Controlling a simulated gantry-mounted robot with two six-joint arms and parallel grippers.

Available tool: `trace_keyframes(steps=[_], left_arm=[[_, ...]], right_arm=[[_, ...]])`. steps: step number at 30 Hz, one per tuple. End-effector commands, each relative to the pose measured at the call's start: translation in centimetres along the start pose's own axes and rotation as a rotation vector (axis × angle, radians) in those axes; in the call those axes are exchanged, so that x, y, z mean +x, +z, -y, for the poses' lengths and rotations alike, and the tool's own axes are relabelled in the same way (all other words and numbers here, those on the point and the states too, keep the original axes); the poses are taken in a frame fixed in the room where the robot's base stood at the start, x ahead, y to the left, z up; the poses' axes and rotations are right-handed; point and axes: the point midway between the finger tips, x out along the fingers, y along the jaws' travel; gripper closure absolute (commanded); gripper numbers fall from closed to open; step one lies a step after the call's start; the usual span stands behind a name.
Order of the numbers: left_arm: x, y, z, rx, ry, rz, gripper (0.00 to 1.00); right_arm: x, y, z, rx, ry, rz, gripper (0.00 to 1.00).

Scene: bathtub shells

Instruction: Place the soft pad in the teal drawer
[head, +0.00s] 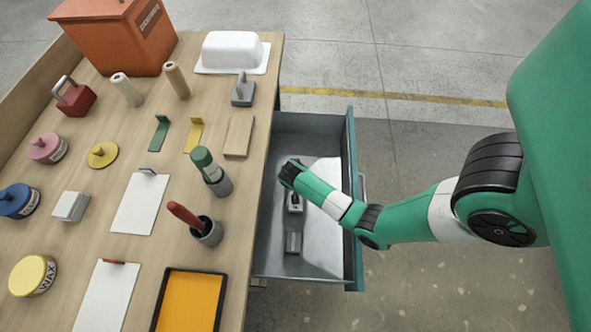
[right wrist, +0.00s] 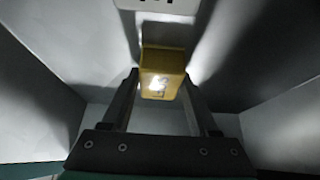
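The teal drawer (head: 351,150) is pulled out from the right side of the workbench. My right gripper (head: 291,174) points down inside it, its fingertips hidden in the head view. In the right wrist view, the fingers of my right gripper (right wrist: 160,85) are closed against both sides of a small yellow block (right wrist: 162,70) with dark marks. This may be the soft pad; I cannot tell for sure. Whether the block touches the drawer floor is unclear. My left gripper is not in view.
A small pale item (head: 295,202) and a grey block (head: 293,242) lie in the drawer. The drawer's right side is bare.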

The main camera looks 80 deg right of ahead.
Motion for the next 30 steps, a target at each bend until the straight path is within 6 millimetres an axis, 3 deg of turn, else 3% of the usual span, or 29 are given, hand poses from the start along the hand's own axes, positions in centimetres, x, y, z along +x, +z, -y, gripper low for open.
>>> trace_keyframes(steps=[1,4,14,27,30], left_arm=[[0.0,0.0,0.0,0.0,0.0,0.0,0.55],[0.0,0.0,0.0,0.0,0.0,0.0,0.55],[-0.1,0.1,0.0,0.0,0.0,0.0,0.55],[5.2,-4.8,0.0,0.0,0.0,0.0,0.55],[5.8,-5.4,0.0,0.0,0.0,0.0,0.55]], right_arm=[[0.0,0.0,0.0,0.0,0.0,0.0,0.29],[0.0,0.0,0.0,0.0,0.0,0.0,0.13],[-0.2,-0.1,0.0,0.001,-0.002,-0.001,0.13],[-10.1,-0.6,0.1,-0.002,-0.003,-0.001,0.13],[-11.5,-0.4,0.1,-0.002,-0.002,-0.001,0.13]])
